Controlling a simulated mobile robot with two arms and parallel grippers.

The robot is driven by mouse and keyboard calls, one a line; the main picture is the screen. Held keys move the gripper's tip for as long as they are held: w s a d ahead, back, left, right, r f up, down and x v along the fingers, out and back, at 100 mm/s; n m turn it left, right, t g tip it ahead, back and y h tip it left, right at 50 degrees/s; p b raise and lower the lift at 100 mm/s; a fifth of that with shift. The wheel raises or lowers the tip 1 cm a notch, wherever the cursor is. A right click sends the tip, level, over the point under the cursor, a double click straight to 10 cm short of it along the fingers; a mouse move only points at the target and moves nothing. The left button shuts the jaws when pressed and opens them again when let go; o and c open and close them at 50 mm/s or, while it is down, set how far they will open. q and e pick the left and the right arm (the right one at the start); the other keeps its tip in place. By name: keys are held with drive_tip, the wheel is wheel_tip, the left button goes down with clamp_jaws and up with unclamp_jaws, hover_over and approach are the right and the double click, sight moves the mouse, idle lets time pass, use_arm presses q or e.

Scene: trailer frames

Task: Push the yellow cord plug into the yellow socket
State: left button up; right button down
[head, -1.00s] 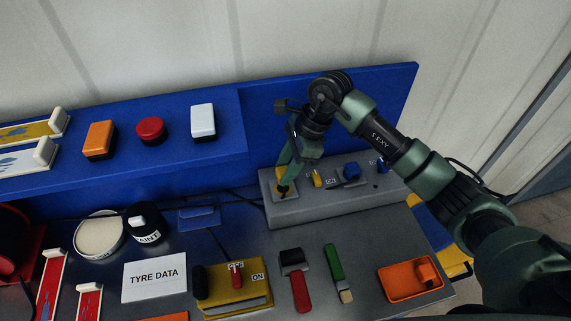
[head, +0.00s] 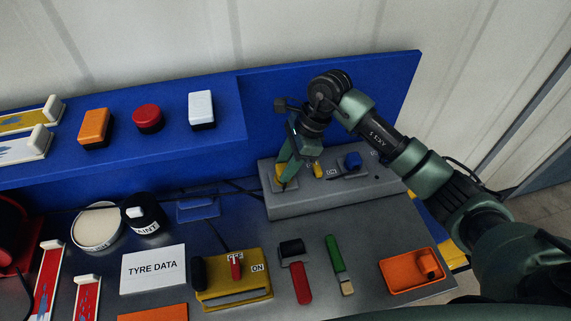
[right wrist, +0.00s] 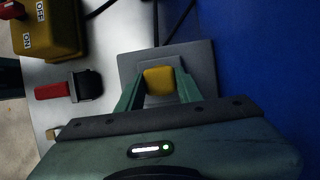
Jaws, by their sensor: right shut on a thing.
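My right gripper (head: 283,183) is at the left end of a grey socket block (head: 330,200), fingers pointing down. In the right wrist view its two green fingers (right wrist: 158,88) are on either side of a yellow block-shaped piece, which I take for the yellow cord plug (right wrist: 158,80). The gripper is shut on it. Yellow also shows at the fingertips in the head view (head: 279,171). A grey plate (right wrist: 200,60) lies under the plug in the wrist view. The socket's opening is hidden, so I cannot tell how deep the plug sits. My left gripper is not in view.
Right of the gripper on the block are a small yellow piece (head: 317,170) and a blue piece (head: 352,160). A blue panel (head: 350,100) stands close behind. In front lie a red-handled tool (head: 300,282), a green-handled brush (head: 336,260) and an orange tray (head: 392,284).

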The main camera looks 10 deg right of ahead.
drive_tip(key=shift+b, duration=0.35)
drive_tip(key=shift+b, duration=0.65)
idle(1.6)
drive_tip(key=shift+f+b, duration=0.55)
drive_tip(key=shift+b, duration=0.05)
drive_tip(key=c, duration=0.9)
unclamp_jaws()
drive_tip(key=shift+o, duration=0.2)
drive_tip(key=b+v, duration=0.2)
drive_tip(key=v, duration=0.5)
drive_tip(key=shift+d+r, duration=0.2)
drive_tip(key=shift+r, duration=0.15)
